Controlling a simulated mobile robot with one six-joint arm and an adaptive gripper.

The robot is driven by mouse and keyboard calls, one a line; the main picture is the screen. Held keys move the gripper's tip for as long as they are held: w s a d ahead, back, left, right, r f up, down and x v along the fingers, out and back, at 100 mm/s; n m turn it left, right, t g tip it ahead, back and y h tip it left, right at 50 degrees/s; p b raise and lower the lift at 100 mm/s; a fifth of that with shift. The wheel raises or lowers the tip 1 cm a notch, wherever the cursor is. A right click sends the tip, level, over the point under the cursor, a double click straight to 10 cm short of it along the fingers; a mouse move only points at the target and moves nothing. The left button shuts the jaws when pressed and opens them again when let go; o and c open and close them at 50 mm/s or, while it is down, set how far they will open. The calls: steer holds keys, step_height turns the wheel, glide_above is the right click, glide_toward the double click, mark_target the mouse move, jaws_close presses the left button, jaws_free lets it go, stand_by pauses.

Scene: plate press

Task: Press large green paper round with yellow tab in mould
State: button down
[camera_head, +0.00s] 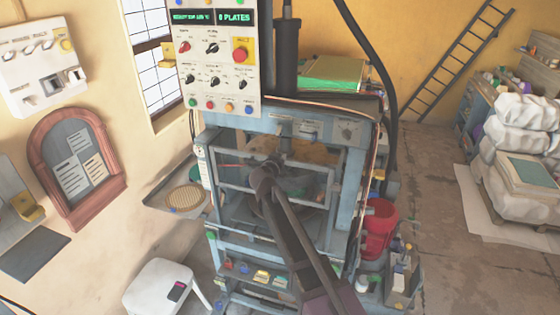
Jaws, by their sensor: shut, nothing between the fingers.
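The blue plate press (208,140) stands in the middle of the view, with a barred guard frame (232,190) across its front. My arm reaches up from the lower right to the guard. My gripper (272,163) is shut and empty in front of the guard bars; whether it touches them is unclear. A greenish patch shows behind the bars, too small and covered to identify as the green paper round. The mould is mostly hidden by my arm and the guard. No yellow tab can be made out.
A control panel (217,62) with knobs and a red button hangs above the press. A side tray (158,199) holds a round tan piece (185,197). A green stack (332,73) lies on top. A red bucket (379,228) stands right; a white stool (160,285) stands front left.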

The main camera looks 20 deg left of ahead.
steer(key=shift+f+b, duration=0.7)
steer(key=shift+f, duration=0.3)
steer(key=b, duration=2)
glide_toward(285, 190)
steer(key=w+f, duration=0.5)
steer(key=f, duration=0.1)
steer(key=shift+w+a+f, duration=0.1)
steer(key=shift+a, duration=0.15)
steer(key=shift+p, duration=0.3)
step_height(285, 190, up, 5)
steer(key=p, duration=0.4)
steer(key=shift+f, duration=0.2)
steer(key=p+v, duration=0.2)
steer(key=v, duration=0.8)
steer(key=shift+f, duration=0.25)
